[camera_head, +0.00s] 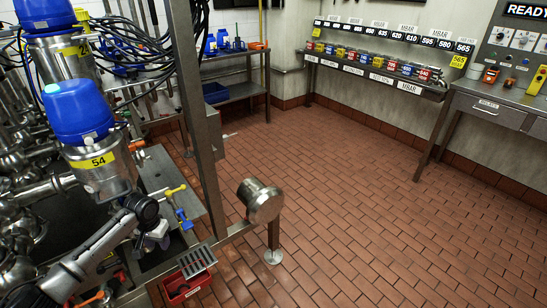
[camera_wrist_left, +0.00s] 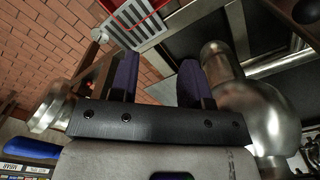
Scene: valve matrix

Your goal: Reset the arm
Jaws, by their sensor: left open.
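My left arm comes in from the lower left in the head view. A metal pipe elbow (camera_wrist_left: 262,115) is close on the right of the fingers there. A slotted metal grate (camera_wrist_left: 140,22) lies beyond the fingertips. My right arm and gripper are not in view.
A steel post and rail end in a round metal flange (camera_head: 262,202). A red bin (camera_head: 186,288) sits below the grate. A yellow-and-blue tool (camera_head: 178,207) stands near the gripper. The tiled floor (camera_head: 350,210) is open to the right. A shelf of colored blocks (camera_head: 375,68) lines the wall.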

